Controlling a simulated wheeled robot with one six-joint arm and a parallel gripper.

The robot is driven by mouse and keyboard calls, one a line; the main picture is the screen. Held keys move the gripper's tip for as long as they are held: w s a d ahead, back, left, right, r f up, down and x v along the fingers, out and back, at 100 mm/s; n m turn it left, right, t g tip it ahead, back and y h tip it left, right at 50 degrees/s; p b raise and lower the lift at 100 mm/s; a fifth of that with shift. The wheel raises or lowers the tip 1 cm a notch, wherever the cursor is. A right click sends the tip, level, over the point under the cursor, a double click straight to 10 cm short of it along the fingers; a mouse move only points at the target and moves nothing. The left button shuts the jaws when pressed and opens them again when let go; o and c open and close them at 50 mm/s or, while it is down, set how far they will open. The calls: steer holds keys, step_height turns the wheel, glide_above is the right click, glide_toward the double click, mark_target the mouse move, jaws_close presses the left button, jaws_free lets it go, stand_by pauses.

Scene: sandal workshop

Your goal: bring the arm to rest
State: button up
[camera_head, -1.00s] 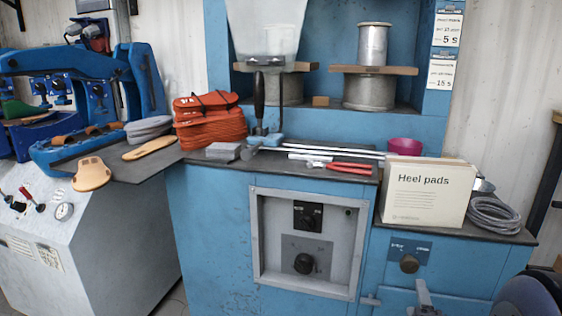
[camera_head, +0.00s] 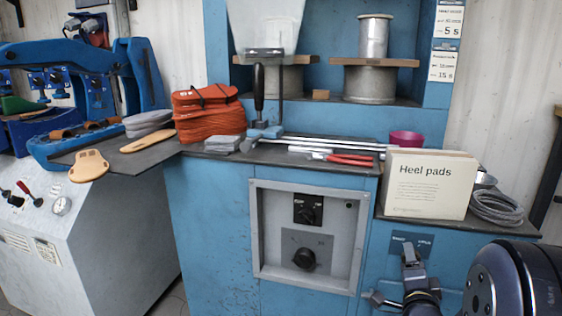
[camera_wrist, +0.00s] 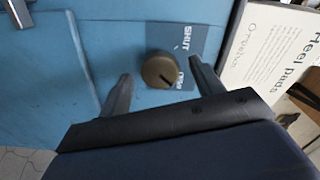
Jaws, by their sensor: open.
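My gripper (camera_head: 411,262) is in front of the blue cabinet's lower right panel in the head view, with my dark arm behind it at the lower right corner. In the wrist view my gripper (camera_wrist: 160,70) has its two dark fingers spread apart with nothing held. The round brown knob (camera_wrist: 161,70) with its SHUT label shows between the fingers. I cannot tell how far the fingertips are from it. In the head view my gripper hides the knob.
The Heel pads box (camera_head: 428,184) and a grey cable coil (camera_head: 497,208) sit on the ledge above my gripper. A metal handle (camera_head: 377,299) is left of it. Red-handled pliers (camera_head: 350,159) and orange soles (camera_head: 207,115) lie on the worktop. A white machine (camera_head: 85,240) stands left.

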steer(key=shift+n+p, duration=2.3)
steer(key=shift+n, duration=4.6)
steer(key=shift+f, duration=0.1)
